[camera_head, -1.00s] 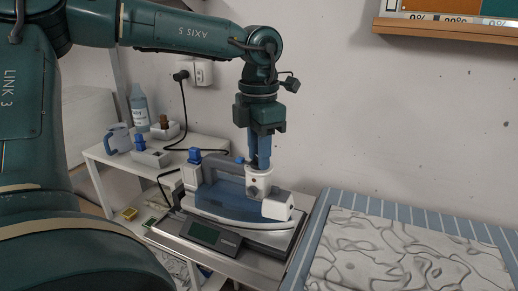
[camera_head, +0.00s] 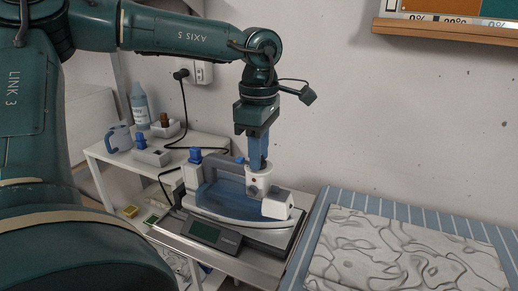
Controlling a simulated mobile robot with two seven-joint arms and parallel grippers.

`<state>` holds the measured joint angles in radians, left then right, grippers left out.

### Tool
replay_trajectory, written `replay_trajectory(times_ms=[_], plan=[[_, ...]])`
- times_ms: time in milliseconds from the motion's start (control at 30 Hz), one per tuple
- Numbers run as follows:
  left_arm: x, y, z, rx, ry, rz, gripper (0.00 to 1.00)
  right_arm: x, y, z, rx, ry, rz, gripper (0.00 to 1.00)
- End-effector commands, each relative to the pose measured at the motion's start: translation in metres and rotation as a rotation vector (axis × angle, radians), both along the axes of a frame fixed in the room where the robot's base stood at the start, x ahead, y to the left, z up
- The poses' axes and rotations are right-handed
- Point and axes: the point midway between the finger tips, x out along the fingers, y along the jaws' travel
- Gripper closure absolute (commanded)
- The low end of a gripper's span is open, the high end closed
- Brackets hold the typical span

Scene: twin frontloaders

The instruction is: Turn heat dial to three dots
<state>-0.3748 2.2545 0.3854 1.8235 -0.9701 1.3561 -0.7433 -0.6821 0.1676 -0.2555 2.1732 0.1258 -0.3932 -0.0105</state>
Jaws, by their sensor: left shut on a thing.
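A blue and white iron (camera_head: 222,199) rests on a dark stand with a small display (camera_head: 208,235) at its front. A white round heat dial (camera_head: 258,184) stands upright on top of the iron, towards its right end. It has small marks on its side, but they are too small to read, so I cannot tell which dots it points to. My left gripper (camera_head: 258,166) comes down from above with its blue fingers shut on the dial's top. The fingers hide part of the dial. My right gripper is not in view.
A white side table (camera_head: 95,153) behind on the left bears a bottle (camera_head: 139,107), a blue jug (camera_head: 118,138) and small boxes. A black cord runs from the wall socket (camera_head: 203,73).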

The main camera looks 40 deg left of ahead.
Motion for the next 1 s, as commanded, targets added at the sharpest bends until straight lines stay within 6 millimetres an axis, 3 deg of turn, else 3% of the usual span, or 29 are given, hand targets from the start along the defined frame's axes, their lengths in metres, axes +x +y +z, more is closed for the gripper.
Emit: replay_trajectory(times_ms=[733,767,1000], plan=[[-0.0003,0.0003,-0.0007,0.001,0.003,-0.088,0.95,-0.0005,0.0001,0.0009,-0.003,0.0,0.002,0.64],[-0.0003,0.0003,-0.0007,0.001,0.003,-0.088,0.7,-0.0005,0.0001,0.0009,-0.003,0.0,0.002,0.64],[-0.0002,0.0001,-0.0005,0.001,0.001,-0.087,0.51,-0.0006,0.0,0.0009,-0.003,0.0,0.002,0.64]])
